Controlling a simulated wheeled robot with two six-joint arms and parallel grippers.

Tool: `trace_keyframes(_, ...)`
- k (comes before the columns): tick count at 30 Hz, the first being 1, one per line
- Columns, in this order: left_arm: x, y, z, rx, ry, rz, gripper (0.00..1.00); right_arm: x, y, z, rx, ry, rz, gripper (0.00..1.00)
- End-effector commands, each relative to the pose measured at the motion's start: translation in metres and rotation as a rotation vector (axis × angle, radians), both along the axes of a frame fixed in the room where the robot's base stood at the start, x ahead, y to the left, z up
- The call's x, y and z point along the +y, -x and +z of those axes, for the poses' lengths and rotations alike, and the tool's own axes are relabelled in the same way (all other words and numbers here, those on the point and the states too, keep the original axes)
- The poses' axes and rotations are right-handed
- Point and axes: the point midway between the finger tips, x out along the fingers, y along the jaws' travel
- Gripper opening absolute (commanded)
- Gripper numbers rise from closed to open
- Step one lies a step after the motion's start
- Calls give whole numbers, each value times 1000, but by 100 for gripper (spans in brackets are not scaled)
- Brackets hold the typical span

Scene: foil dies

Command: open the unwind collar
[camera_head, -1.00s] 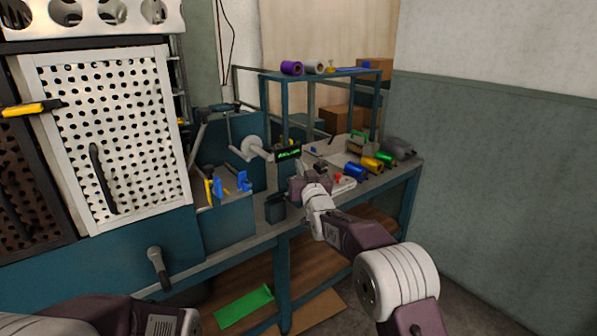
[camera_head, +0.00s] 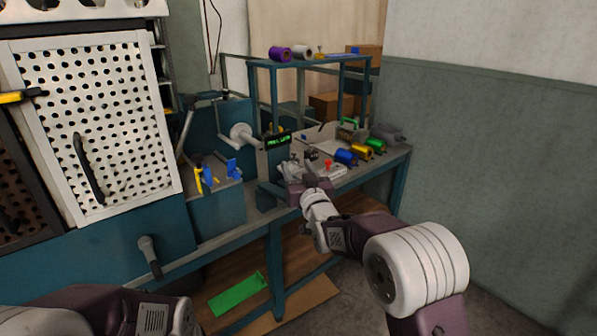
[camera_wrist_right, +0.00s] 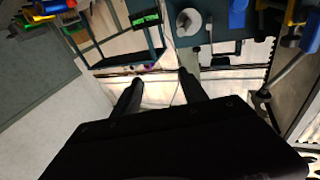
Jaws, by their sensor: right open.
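The unwind spindle is a white disc (camera_head: 243,134) with a pale shaft, mounted on the teal machine at the back left of the bench. It also shows near the top of the right wrist view (camera_wrist_right: 187,22). I cannot make out the collar as a separate part or tell its state. My right gripper (camera_head: 303,172) is over the bench, to the right of and nearer than the spindle, apart from it. In the right wrist view its two dark fingers (camera_wrist_right: 160,78) are spread with nothing between them. My left gripper is out of view; only its arm shows at bottom left.
A lit green display (camera_head: 277,140) stands right of the spindle. Blue, gold and green rolls (camera_head: 362,151) lie on the bench's right. Blue and yellow tools (camera_head: 206,176) stand front left. A perforated white panel (camera_head: 97,125) is at left. A rack (camera_head: 312,60) holds rolls above.

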Motion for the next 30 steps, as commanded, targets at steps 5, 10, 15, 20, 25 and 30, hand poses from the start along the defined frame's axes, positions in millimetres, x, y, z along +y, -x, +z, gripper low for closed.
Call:
trace_keyframes(5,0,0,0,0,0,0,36,-3,14,-2,1,0,0,50)
trace_keyframes(10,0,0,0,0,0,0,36,-3,15,-2,0,0,0,50)
trace_keyframes(15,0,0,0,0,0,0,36,-3,14,-2,-9,37,-5,23)
trace_keyframes(20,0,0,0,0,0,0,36,11,17,-12,-98,516,6,0)
trace_keyframes(25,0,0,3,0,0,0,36,52,38,-47,-392,1435,167,0)
trace_keyframes(30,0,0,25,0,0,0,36,48,61,-88,-884,2335,369,0)
